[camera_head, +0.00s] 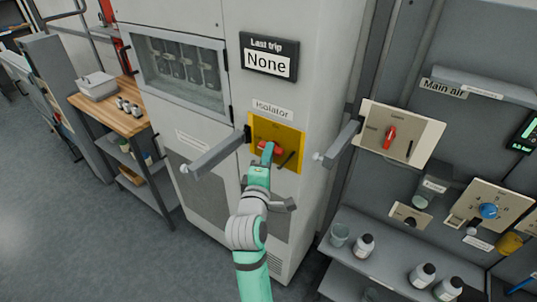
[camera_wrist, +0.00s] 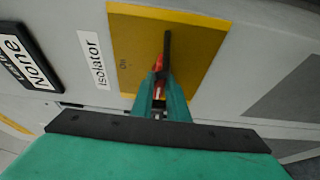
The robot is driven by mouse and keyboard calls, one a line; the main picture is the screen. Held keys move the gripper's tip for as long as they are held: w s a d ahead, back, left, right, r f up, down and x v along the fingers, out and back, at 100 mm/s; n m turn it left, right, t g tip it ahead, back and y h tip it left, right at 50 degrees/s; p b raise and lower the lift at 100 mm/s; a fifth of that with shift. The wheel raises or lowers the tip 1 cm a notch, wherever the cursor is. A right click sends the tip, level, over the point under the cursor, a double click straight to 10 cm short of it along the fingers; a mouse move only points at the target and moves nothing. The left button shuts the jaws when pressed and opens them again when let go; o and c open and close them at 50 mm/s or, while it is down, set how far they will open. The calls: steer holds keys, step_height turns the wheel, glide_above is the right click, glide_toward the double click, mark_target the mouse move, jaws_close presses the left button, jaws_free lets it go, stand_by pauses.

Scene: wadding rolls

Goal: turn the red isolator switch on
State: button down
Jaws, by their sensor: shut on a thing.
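The red isolator switch (camera_head: 273,149) sits on a yellow plate (camera_head: 291,136) on the grey cabinet, under a label reading "Isolator" (camera_head: 273,109). My gripper (camera_head: 267,155) reaches up to the plate from below and is shut on the switch's red handle. In the wrist view the red handle (camera_wrist: 159,62) shows between the teal fingertips (camera_wrist: 160,85). The fingers hide most of it. A dark bar (camera_wrist: 167,48) stands on the yellow plate (camera_wrist: 205,50) just beyond the handle. A small mark like "On" (camera_wrist: 123,63) is at the plate's left side.
Grey bar handles stick out left (camera_head: 215,153) and right (camera_head: 340,145) of the plate. A "Last trip" sign (camera_head: 269,56) reads "None". Another red switch (camera_head: 390,136) is on a cream panel at right. Bottles (camera_head: 364,245) stand on the lower right shelf. Floor is open at lower left.

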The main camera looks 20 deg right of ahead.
steer(key=shift+w+a+f+m+g+h, duration=0.25)
steer(key=shift+m+h, duration=1.2)
steer(key=shift+m, duration=2.2)
steer(key=shift+s+d+m+g+h, duration=0.1)
steer(key=shift+m+g+h, duration=0.25)
steer(key=shift+m+h, duration=2.2)
steer(key=shift+w+a+f+m+g+h, duration=0.15)
steer(key=shift+m+g+h, duration=0.15)
steer(key=shift+m, duration=4.8)
steer(key=c, duration=1.7)
jaws_free()
steer(key=shift+w+a, duration=0.1)
